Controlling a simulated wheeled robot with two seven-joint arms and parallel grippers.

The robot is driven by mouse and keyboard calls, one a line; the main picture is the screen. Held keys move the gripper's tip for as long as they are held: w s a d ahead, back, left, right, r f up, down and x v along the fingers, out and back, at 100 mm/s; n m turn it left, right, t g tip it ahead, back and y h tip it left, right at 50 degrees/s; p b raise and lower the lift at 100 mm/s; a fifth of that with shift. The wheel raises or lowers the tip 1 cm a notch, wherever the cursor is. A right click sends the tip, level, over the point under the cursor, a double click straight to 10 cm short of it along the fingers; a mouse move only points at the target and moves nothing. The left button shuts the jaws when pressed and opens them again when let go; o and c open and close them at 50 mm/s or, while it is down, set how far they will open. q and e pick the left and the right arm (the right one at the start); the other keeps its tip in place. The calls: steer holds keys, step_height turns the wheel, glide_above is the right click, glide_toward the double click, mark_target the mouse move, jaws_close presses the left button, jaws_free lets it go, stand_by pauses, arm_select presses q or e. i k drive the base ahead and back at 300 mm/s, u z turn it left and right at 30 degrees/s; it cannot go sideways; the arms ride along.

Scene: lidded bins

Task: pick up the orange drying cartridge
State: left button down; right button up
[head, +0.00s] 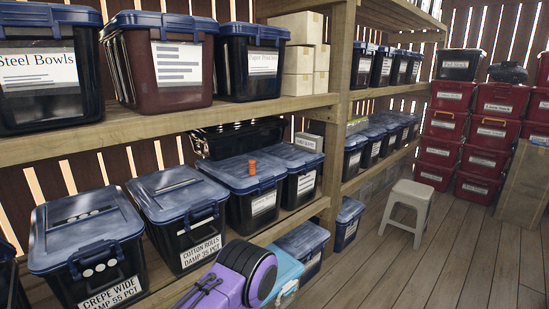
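The orange drying cartridge (252,167) is a small upright cylinder. It appears to stand on the blue lid of a dark bin (240,174) on the lower shelf, near the middle of the head view. The lid under it looks closed. Neither of my grippers can be made out in this view, and nothing is touching the cartridge.
Bins labelled "COTTON ROLLS" (179,206) and "CREPE WIDE" (86,245) stand left of it on the shelf. A purple and black object (230,279) and a teal box (284,273) are at the bottom. A stool (407,204) stands on open floor.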

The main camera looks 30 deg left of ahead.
mark_target(252, 162)
steer(key=i, duration=2.15)
steer(key=u, duration=1.3)
